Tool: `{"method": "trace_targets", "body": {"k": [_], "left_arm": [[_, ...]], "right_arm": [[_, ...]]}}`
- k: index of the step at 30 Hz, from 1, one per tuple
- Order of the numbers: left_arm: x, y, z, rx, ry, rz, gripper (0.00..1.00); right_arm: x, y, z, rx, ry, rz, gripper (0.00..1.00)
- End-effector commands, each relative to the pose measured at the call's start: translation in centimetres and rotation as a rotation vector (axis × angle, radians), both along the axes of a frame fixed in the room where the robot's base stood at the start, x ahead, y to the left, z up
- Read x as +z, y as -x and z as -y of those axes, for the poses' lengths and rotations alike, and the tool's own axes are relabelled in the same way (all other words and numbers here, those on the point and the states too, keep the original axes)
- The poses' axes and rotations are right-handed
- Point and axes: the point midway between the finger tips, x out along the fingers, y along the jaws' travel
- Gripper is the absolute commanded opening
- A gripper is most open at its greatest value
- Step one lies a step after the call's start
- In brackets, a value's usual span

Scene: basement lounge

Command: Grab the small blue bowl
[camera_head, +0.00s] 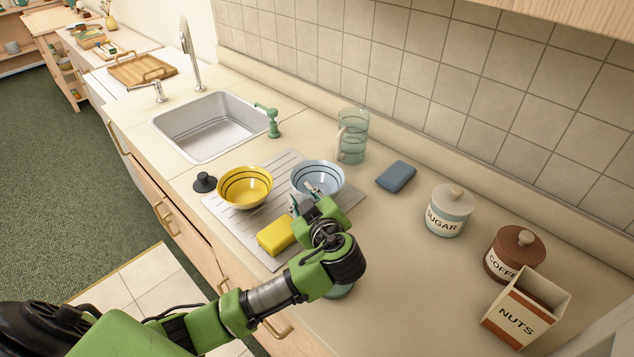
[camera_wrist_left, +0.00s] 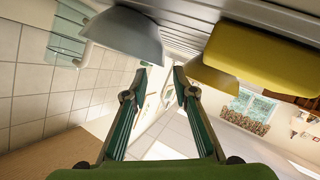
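The small blue bowl (camera_head: 318,175) is light blue with dark rings inside and sits upright on the ribbed drainboard (camera_head: 232,218). In the left wrist view the bowl (camera_wrist_left: 130,38) shows at the upper left, beyond the fingertips. My left gripper (camera_head: 302,197) is at the bowl's near side; its fingers overlap the near rim in the head view. In the left wrist view the fingers (camera_wrist_left: 160,70) are apart with nothing between them. I cannot tell whether a finger touches the bowl. My right gripper is not in view.
A yellow bowl (camera_head: 245,187) stands left of the blue bowl. A yellow sponge (camera_head: 276,235) lies close beside my left gripper. A glass pitcher (camera_head: 352,135) stands behind, with a blue cloth-like block (camera_head: 396,176) to its right. Sugar (camera_head: 449,212), coffee (camera_head: 513,256) and nuts (camera_head: 524,308) containers stand right.

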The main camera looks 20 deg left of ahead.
Motion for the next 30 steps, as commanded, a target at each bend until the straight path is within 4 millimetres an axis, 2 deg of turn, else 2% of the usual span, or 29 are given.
{"method": "trace_targets", "body": {"k": [6, 12, 20, 24, 30], "left_arm": [[-0.7, -1.9, -1.9, 0.002, -0.005, 0.000, 0.26], [-1.7, -3.6, -3.3, -0.001, -0.001, 0.000, 0.26], [-1.9, -3.8, -3.5, -0.001, 0.000, 0.001, 0.26], [-1.9, -3.8, -3.5, -0.001, 0.000, 0.001, 0.00], [-2.0, -3.7, -3.5, -0.001, 0.000, -0.001, 0.00]], "right_arm": [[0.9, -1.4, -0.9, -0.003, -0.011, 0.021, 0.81], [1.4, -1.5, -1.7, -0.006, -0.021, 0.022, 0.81], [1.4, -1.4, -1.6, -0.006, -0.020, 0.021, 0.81], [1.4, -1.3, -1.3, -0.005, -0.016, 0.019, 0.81], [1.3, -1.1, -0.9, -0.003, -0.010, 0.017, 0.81]]}}
